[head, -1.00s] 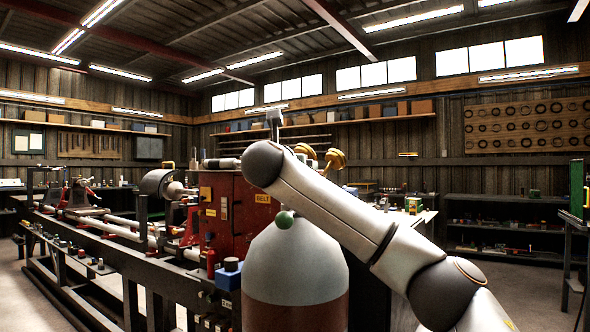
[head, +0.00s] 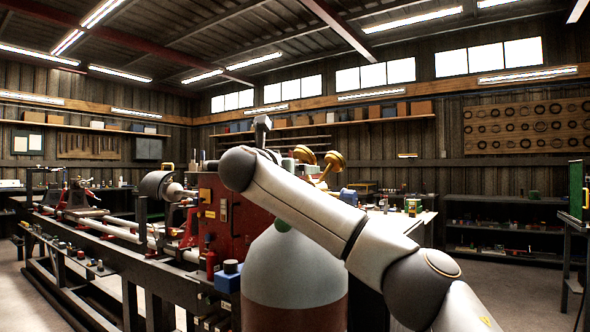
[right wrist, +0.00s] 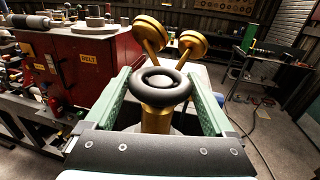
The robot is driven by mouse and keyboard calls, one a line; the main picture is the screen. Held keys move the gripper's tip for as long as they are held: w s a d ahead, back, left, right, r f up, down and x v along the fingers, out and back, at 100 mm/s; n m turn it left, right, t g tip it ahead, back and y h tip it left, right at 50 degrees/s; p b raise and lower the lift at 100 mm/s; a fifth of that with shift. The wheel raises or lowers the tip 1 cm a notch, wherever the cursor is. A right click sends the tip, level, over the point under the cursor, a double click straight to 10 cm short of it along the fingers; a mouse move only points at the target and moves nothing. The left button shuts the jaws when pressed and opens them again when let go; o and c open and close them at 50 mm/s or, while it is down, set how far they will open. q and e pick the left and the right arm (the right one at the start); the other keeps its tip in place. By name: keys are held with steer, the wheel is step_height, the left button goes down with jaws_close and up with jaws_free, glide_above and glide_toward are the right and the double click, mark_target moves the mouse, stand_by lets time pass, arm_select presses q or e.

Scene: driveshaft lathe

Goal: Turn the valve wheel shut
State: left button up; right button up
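The valve wheel (right wrist: 162,85) is a black ring with a round hub on top of a brass valve stem (right wrist: 156,120), seen in the right wrist view. Two brass gauges (right wrist: 151,33) rise behind it; they also show in the head view (head: 333,160). My right gripper (right wrist: 160,76) is open, with one green finger on each side of the wheel and visible gaps between. A large grey and red gas cylinder (head: 293,268) stands in the head view. My left gripper is out of view.
A red cabinet labelled BELT (right wrist: 78,67) stands left of the valve, close by. The long lathe (head: 125,230) runs off to the left. A table (right wrist: 262,66) stands at the right in the wrist view, with open floor before it.

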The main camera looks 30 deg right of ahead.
steer(key=shift+o, duration=0.6)
steer(key=shift+r, duration=0.1)
steer(key=b+v, duration=0.1)
steer(key=v, duration=1.1)
steer(key=shift+s+a, duration=0.15)
steer(key=shift+s, duration=0.05)
